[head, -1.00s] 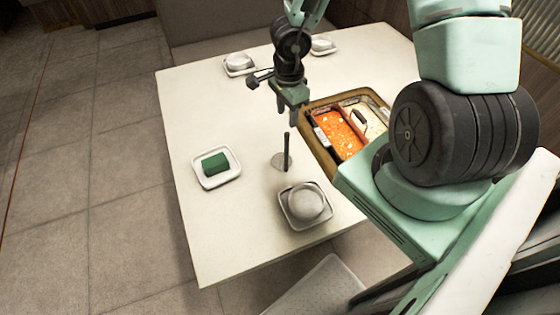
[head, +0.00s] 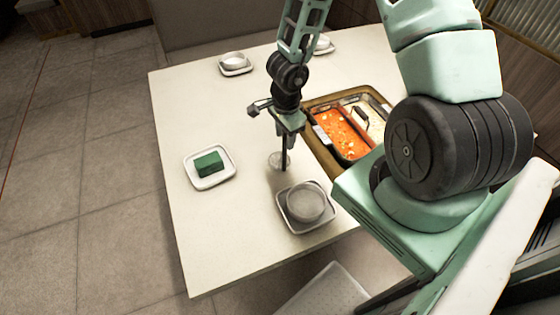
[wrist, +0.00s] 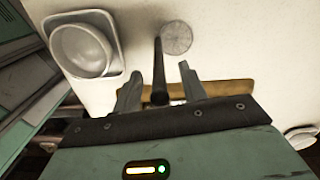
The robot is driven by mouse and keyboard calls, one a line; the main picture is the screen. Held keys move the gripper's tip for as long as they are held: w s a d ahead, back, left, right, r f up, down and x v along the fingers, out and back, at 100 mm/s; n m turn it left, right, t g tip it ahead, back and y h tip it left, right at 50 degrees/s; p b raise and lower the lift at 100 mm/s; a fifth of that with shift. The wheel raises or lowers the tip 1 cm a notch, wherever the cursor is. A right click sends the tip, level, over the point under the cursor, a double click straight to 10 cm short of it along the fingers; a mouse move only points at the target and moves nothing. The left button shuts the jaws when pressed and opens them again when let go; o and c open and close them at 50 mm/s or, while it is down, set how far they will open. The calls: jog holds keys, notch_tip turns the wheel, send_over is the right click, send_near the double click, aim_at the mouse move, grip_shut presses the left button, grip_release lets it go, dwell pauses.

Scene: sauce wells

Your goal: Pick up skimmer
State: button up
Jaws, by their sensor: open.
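The skimmer has a dark upright handle (head: 284,154) and a pale round disc (head: 276,161) low at the table. In the wrist view its disc (wrist: 176,38) lies beyond my fingertips, and its handle (wrist: 158,60) runs back between my two fingers. My gripper (head: 286,136) points down over the skimmer and hides the upper handle in the head view. In the wrist view my gripper (wrist: 160,78) is open, with a finger on each side of the handle and gaps showing.
A square plate with a bowl (head: 305,203) stands close by at the front. A plate (head: 209,179) with a green block (head: 208,163) is to the left. A brown tray (head: 328,154) with orange and pale food wells is to the right.

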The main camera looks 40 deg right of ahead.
jog(key=shift+c, duration=0.3)
grip_shut()
jog(key=shift+r, duration=0.1)
